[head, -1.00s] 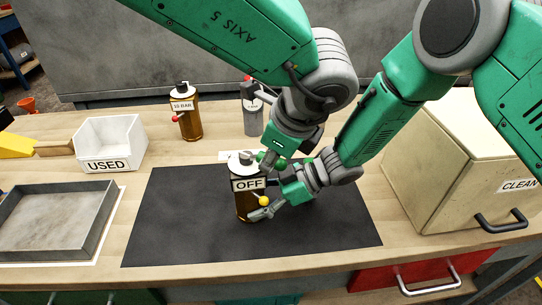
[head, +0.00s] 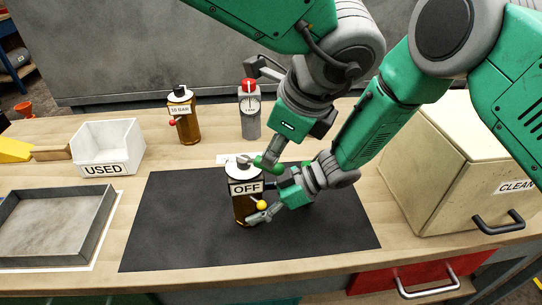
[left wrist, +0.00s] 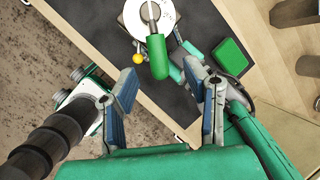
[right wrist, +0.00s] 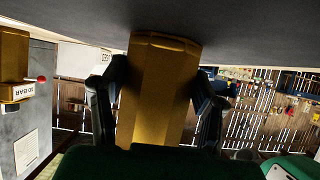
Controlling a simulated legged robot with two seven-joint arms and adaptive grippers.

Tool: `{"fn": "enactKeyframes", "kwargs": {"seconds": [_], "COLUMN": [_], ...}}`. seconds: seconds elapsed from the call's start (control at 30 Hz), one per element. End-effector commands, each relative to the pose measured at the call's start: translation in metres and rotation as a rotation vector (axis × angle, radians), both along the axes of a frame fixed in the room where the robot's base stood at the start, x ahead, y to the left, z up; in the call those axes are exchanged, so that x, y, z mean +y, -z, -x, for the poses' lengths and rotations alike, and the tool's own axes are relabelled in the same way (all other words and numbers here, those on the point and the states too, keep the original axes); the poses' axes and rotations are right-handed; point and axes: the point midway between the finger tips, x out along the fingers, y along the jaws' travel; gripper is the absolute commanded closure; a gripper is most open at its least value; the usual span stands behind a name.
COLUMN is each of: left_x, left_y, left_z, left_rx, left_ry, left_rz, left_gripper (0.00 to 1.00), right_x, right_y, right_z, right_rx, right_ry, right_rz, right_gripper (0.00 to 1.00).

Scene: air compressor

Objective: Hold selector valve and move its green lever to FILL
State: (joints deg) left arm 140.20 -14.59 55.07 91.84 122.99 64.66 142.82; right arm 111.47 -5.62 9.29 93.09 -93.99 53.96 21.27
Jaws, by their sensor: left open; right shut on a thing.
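The selector valve (head: 242,205) stands upright on the black mat, with an amber body, a white top and an OFF label facing me. Its green lever (head: 268,163) points right in the head view. In the left wrist view the green lever (left wrist: 158,56) points down from the white disc. My right gripper (head: 262,213) is shut on the valve's amber body, which fills the space between its fingers in the right wrist view (right wrist: 155,95). My left gripper (left wrist: 161,73) is open above the valve, the lever's end appearing between its fingertips. I cannot tell whether they touch.
A yellow ball (head: 262,205) sticks out at the valve's front. Behind stand a 10 BAR bottle (head: 184,120) and a grey gauge cylinder with a red cap (head: 250,115). The USED bin (head: 107,148) and grey tray (head: 50,230) are left, the CLEAN box (head: 450,170) right. The left mat (head: 175,220) is clear.

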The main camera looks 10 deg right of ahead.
Motion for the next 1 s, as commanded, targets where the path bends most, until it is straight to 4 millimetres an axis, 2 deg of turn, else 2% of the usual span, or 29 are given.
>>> {"fn": "enactKeyframes", "kwargs": {"seconds": [0.1, 0.3, 0.5, 0.8, 0.83, 0.9, 1.0], "left_x": [-0.006, -0.013, -0.016, -0.015, -0.015, -0.015, -0.015], "left_y": [-0.025, -0.051, -0.06, -0.06, -0.06, -0.06, -0.06], "left_z": [0.009, 0.019, 0.023, 0.023, 0.023, 0.023, 0.023], "left_rx": [-0.001, 0.0, 0.001, 0.002, 0.002, 0.002, 0.002], "left_ry": [0.0, -0.001, 0.0, -0.001, -0.001, -0.001, -0.001], "left_rz": [0.002, 0.0, 0.0, 0.0, 0.0, 0.0, 0.0], "left_gripper": [0.59, 0.59, 0.59, 0.59, 0.59, 0.59, 0.59], "right_x": [0.0, 0.0, 0.0, 0.0, 0.0, 0.0, 0.0], "right_y": [0.0, 0.0, 0.0, 0.0, 0.0, 0.0, 0.0], "right_z": [0.0, 0.0, -0.001, -0.001, -0.001, -0.001, -0.001], "right_rx": [0.001, 0.001, 0.001, 0.0, 0.0, 0.0, 0.0], "right_ry": [0.0, 0.0, 0.0, 0.001, 0.001, 0.001, 0.001], "right_rz": [0.0, 0.0, 0.0, 0.0, 0.0, 0.0, 0.0], "right_gripper": [0.68, 0.68, 0.68, 0.68, 0.42, 0.21, 0.21]}}
